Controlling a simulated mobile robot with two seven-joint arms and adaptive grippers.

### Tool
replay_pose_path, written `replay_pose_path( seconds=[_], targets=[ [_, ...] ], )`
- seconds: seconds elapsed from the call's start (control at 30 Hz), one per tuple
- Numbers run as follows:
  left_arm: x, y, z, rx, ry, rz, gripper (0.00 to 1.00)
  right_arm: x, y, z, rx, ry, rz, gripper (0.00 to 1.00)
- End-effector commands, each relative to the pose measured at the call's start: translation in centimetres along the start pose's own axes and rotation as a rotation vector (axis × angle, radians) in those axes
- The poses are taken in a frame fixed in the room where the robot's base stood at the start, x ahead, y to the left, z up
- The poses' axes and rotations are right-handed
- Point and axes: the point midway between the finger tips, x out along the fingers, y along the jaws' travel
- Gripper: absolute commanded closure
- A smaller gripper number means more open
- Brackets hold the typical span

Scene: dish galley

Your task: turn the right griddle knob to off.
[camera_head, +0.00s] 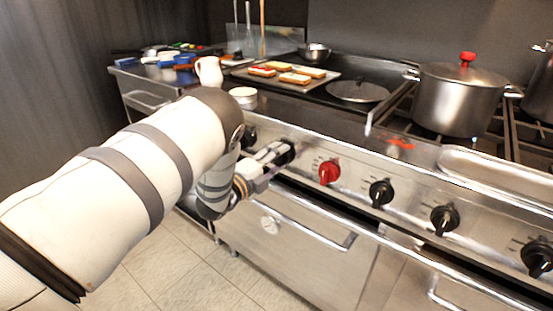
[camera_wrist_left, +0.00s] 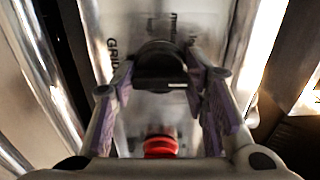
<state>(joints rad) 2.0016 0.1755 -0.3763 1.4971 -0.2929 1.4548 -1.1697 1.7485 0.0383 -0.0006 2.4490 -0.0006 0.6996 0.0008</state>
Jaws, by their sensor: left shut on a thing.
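The right griddle knob (camera_head: 287,152) is a black knob on the steel front panel, just left of a red knob. In the left wrist view the black knob (camera_wrist_left: 160,62) sits between my fingers, with a pale mark on its grip and part of a "GRID" label beside it. My left gripper (camera_head: 277,155) reaches it from the left and is shut on it; the fingers (camera_wrist_left: 162,82) lie on both sides of the knob. The fingers hide part of the knob in the head view. My right gripper is not in view.
The red knob (camera_head: 329,172) is close to the right, also seen in the wrist view (camera_wrist_left: 161,146). Further black knobs (camera_head: 381,192) follow along the panel. An oven door handle (camera_head: 310,228) runs below. A tray of toast (camera_head: 290,75) and a pot (camera_head: 460,98) stand above.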

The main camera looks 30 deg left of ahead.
Motion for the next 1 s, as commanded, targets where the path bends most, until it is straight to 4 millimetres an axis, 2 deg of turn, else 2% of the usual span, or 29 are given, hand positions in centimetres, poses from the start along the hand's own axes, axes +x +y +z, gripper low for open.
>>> replay_pose_path(
  seconds=[0.53, 0.57, 0.63, 0.9, 1.0],
  targets=[
    [0.07, -0.31, 0.19, 0.022, -0.004, -0.006, 0.87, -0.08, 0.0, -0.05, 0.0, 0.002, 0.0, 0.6],
    [0.08, -0.31, 0.19, 0.022, -0.004, -0.006, 0.53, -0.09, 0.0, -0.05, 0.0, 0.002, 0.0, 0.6],
    [0.07, -0.28, 0.16, 0.022, -0.003, -0.006, 0.38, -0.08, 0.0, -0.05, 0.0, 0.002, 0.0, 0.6],
    [0.01, -0.12, 0.08, 0.02, -0.002, -0.002, 0.38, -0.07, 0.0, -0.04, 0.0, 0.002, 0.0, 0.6],
    [-0.78, -0.02, 0.12, 0.02, -0.003, 0.001, 0.38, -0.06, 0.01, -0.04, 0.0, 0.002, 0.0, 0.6]
  ],
)
